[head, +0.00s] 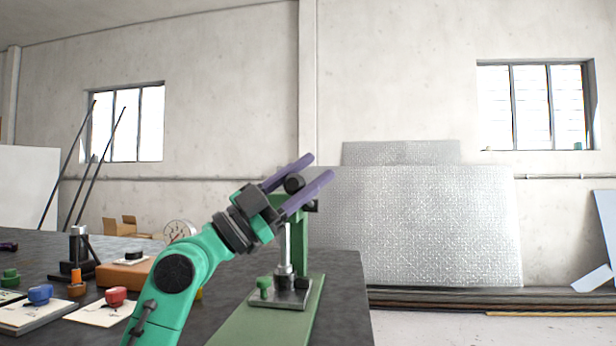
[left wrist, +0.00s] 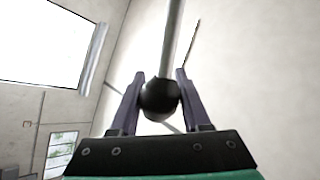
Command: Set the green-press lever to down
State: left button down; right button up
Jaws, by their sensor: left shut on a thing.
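The green press (head: 303,238) stands on its green base at the right end of the dark table, with a steel ram over a plate. Its lever ends in a black ball knob (head: 294,184). My left gripper (head: 309,170), with purple fingers, is at the top of the press and shut on the knob. In the left wrist view the knob (left wrist: 159,99) sits between the two fingers, and the lever rod (left wrist: 173,35) runs up from it. Much of the lever is hidden by my gripper in the head view. My right gripper is in neither view.
A wooden block (head: 125,272), a red knobbed piece (head: 116,296), a blue knobbed piece (head: 40,295) and a dark stand (head: 78,255) are on the table to the left. A round gauge (head: 179,232) is behind my left arm. Metal sheets (head: 430,225) lean against the back wall.

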pick_arm(q)
jog(key=shift+s+d+f, duration=0.15)
jog(key=shift+d, duration=0.05)
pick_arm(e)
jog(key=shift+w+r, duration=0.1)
pick_arm(q)
jog(key=c, duration=0.5)
grip_release()
jog(key=shift+c, duration=0.2)
jog(key=shift+o, duration=0.6)
jog(key=shift+s+r, duration=0.25)
jog(key=shift+s, duration=0.15)
jog(key=v, duration=0.2)
jog(key=b+v, duration=0.1)
jog(key=v, duration=0.1)
jog(key=b+v, duration=0.1)
jog(key=v, duration=0.2)
jog(key=shift+w+f, duration=0.25)
jog(key=b, duration=0.3)
send_near(289, 193)
jog(key=shift+s+a+r, duration=0.1)
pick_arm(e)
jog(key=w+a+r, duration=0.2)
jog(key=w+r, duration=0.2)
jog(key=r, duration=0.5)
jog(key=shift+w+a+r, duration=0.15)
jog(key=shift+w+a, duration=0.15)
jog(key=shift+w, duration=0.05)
